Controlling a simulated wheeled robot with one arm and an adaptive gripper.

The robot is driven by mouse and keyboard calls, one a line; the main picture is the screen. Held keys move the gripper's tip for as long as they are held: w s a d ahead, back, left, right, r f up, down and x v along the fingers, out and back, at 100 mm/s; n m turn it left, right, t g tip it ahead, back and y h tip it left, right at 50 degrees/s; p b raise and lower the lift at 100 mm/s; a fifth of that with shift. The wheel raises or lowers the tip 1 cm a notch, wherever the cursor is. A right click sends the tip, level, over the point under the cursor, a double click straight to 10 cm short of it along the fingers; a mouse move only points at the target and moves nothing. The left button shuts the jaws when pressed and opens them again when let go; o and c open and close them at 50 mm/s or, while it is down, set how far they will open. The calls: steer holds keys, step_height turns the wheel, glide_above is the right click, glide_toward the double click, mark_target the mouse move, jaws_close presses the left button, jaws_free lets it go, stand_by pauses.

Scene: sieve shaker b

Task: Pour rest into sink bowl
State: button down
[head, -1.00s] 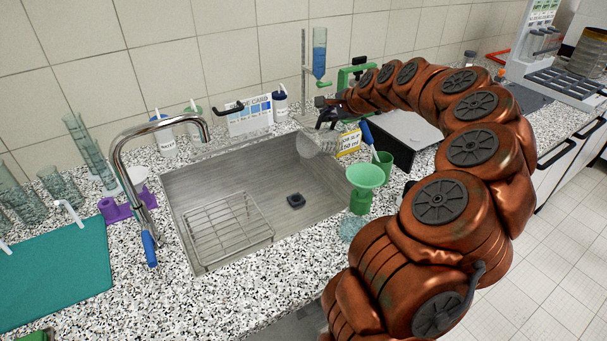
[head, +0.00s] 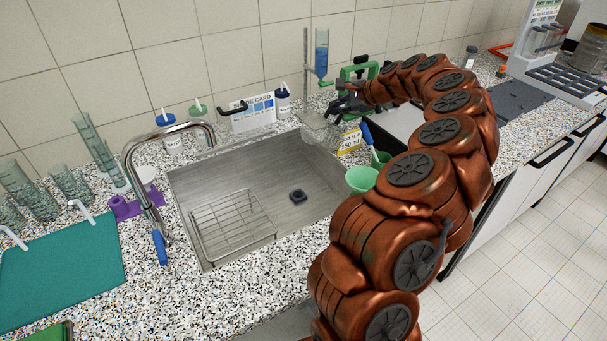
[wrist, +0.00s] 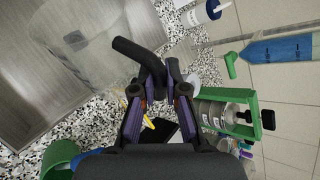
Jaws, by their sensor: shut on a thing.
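A clear jug (head: 320,131) is at the back right corner of the sink, held by its black handle in my gripper (head: 346,104). It looks tilted; whether any liquid is in it I cannot tell. In the wrist view the clear jug (wrist: 88,45) lies ahead and left of my gripper (wrist: 158,88), whose fingers are shut on the dark handle (wrist: 140,55). The steel sink bowl (head: 262,165) opens left and in front of the jug, and its grey wall (wrist: 22,108) shows at left in the wrist view.
A wire rack (head: 232,222) and a dark drain (head: 298,195) are in the sink. The tap (head: 160,135) stands at its left. A green funnel (head: 361,179), a yellow card (head: 350,141) and a green cup stand right of it. A green-framed device (head: 358,75) stands behind my gripper.

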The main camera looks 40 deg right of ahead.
steer(key=shift+d+m+y+p, duration=0.3)
steer(key=shift+d+p, duration=0.3)
steer(key=shift+p, duration=0.2)
steer(key=shift+d, duration=0.1)
steer(key=shift+d+y+p, duration=0.25)
steer(key=shift+y+p, duration=0.05)
steer(key=shift+p, duration=0.25)
steer(key=shift+d+f, duration=0.1)
steer(key=shift+d+m+p, duration=0.2)
steer(key=shift+m+p, duration=0.1)
steer(key=shift+p, duration=0.1)
steer(key=shift+d, duration=0.1)
steer(key=shift+w+d+y+p, duration=0.1)
steer(key=shift+d+y+p, duration=0.1)
steer(key=shift+y+p, duration=0.2)
steer(key=shift+w+d+m+y+p, duration=0.1)
steer(key=shift+d+m+y+p, duration=0.25)
steer(key=shift+p, duration=0.25)
steer(key=shift+d, duration=0.15)
